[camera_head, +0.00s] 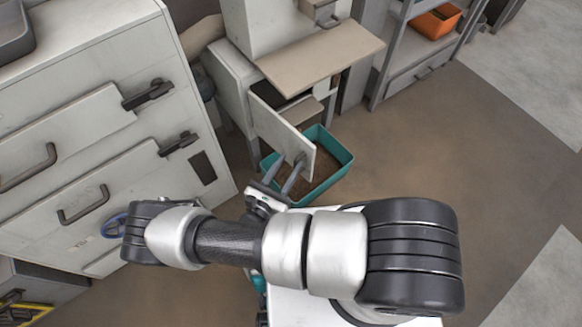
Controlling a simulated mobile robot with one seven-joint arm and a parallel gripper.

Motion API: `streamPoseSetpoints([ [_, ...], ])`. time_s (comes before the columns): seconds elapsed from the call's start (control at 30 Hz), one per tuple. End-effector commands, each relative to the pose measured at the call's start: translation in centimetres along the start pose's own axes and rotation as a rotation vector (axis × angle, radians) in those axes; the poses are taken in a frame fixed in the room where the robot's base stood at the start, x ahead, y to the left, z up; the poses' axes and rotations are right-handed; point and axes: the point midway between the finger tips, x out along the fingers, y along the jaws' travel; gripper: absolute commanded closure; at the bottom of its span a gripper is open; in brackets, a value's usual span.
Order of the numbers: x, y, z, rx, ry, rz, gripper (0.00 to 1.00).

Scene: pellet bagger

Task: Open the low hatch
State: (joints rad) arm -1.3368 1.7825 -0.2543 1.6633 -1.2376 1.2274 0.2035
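The low hatch (283,131) is a pale flat panel low on the pellet bagger (234,84). It stands swung outward at an angle, with a dark gap showing behind its upper edge. My gripper (289,161) is at the lower front of this panel.
A teal bin (337,158) with brown contents stands on the floor below the hatch. A tan shelf (322,57) juts out above it. A large pale cabinet (95,110) with handles stands left. A rack with an orange bin (435,22) stands behind. Floor at right is clear.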

Motion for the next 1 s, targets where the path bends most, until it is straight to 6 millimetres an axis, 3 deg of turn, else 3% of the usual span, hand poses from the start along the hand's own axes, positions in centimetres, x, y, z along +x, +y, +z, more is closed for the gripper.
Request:
streamPoseSetpoints([
  [0.57, -0.3, 0.1, 0.1, -0.002, -0.002, 0.005, 0.71],
  [0.77, -3.6, 0.1, 0.1, -0.002, 0.001, 0.005, 0.71],
  [1.0, -9.6, 0.0, 0.0, -0.002, 0.001, 0.003, 0.71],
])
